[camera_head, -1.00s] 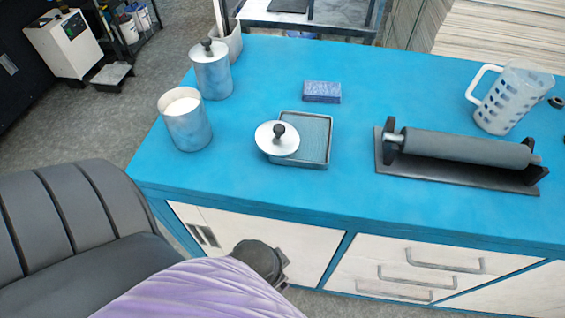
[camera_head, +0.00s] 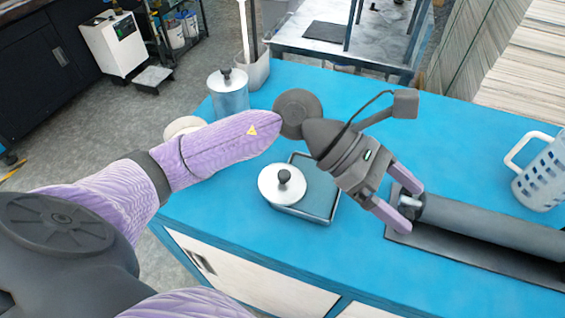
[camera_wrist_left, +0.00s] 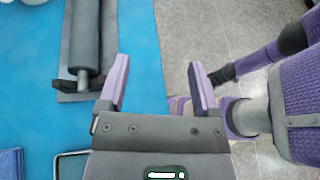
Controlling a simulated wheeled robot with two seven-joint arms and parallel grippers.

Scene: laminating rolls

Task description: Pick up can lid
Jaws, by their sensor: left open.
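The can lid (camera_head: 281,186) is a round, light metal disc with a dark knob. It rests on the left part of a shallow grey tray (camera_head: 321,199) on the blue table. My left gripper (camera_head: 408,210) is open and empty, to the right of the lid and tray, by the left end of the roller. In the left wrist view its two purple-lined fingers (camera_wrist_left: 159,75) are apart with nothing between them. The lid does not show in that view. The open can (camera_head: 184,126) is mostly hidden behind my left arm. My right gripper is not seen in the head view.
A dark roller (camera_head: 490,222) on a base lies at the right, close to my left gripper. A perforated jug (camera_head: 543,175) stands at the right edge. A lidded can (camera_head: 229,96) stands at the back left. The table front between tray and roller is clear.

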